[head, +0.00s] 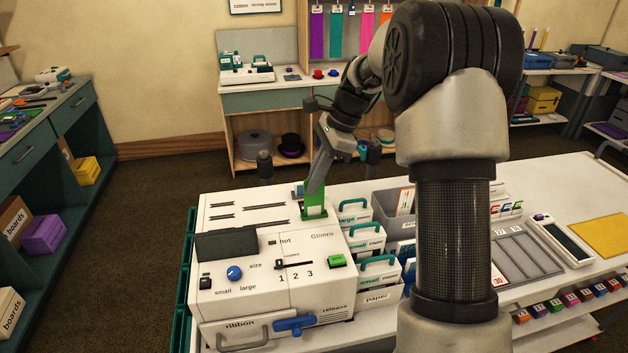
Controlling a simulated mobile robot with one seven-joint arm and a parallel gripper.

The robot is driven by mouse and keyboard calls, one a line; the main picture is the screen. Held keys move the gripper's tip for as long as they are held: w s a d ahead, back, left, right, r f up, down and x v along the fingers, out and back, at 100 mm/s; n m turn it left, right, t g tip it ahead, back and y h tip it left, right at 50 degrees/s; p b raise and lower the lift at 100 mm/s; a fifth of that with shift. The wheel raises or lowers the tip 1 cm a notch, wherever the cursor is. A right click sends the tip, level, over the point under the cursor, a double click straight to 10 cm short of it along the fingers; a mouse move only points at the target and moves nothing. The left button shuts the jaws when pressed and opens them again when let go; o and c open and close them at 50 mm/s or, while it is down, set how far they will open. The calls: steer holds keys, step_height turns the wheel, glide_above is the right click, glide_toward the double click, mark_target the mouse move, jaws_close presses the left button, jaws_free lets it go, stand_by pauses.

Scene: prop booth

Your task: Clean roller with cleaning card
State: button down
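A white card machine (240,290) stands on the table at lower centre, with a blue size knob (234,273), a green button (337,261), a blue release lever (295,325) and a ribbon drawer (243,331). My gripper (315,193) points down at the right part of the machine's rear top. A green card with a white patch (314,211), apparently the cleaning card, stands upright between its fingers, its lower edge at the machine's top. The gripper looks shut on it; the far finger is hidden. I cannot make out the roller.
Small drawers with teal handles (366,238) and a grey bin (393,212) stand close to the machine's right. My arm hides part of the table. A grey tray (516,257) and yellow mat (603,236) lie farther right.

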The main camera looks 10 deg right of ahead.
steer(key=shift+f, duration=0.15)
stand_by(0.5)
steer(key=shift+f+b, duration=1.25)
steer(key=shift+f, duration=1.85)
steer(key=shift+r, duration=0.15)
steer(key=shift+r+p, duration=3)
steer(key=shift+r, duration=0.25)
steer(key=shift+r+p, duration=0.65)
steer(key=shift+r, duration=1.6)
steer(key=shift+f, duration=0.1)
